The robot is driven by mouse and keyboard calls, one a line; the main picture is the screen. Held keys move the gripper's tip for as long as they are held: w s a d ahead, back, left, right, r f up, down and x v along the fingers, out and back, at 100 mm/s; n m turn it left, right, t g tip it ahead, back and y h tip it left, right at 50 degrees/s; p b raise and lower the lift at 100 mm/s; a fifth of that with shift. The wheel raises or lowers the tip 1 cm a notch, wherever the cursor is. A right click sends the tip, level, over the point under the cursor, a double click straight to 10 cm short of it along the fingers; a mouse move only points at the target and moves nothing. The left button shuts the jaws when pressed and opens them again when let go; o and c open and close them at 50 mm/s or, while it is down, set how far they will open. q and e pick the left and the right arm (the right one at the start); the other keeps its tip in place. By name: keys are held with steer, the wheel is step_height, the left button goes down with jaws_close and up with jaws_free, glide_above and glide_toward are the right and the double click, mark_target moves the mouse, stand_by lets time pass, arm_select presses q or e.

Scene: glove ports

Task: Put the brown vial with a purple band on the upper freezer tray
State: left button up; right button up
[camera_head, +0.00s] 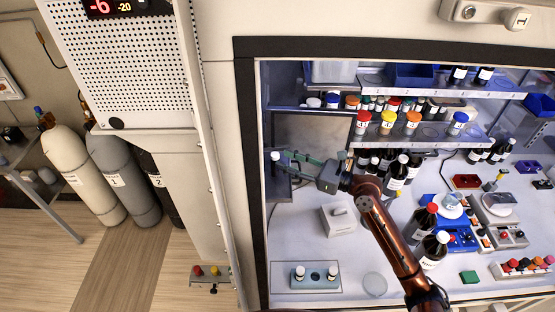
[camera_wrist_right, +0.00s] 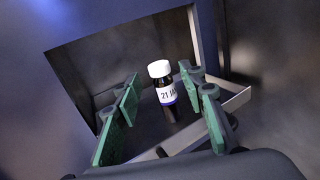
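The vial with a white cap (camera_wrist_right: 162,82) has a dark body and a white label starting "21 JA", with a bluish-purple band at its lower edge. It stands upright inside the freezer recess (camera_wrist_right: 85,50). Its white cap also shows in the head view (camera_head: 275,155). My right gripper (camera_wrist_right: 159,92) is open, its green-padded fingers on either side of the vial with visible gaps. In the head view the right gripper (camera_head: 284,162) reaches left into the freezer opening. The vial's base and the tray level under it are hard to make out. My left gripper is not in view.
A blue-grey rack (camera_head: 292,287) with two white-capped vials and an empty hole stands at the front. A white box (camera_head: 338,219) sits below my right arm. Shelves with bottles and jars (camera_head: 388,122) are behind. Metal walls and a pale bar (camera_wrist_right: 222,108) closely surround the gripper.

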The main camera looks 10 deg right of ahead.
steer(key=b+v, duration=0.1)
steer(key=v, duration=0.6)
steer(key=shift+s+d, duration=0.2)
steer(key=shift+d, duration=0.05)
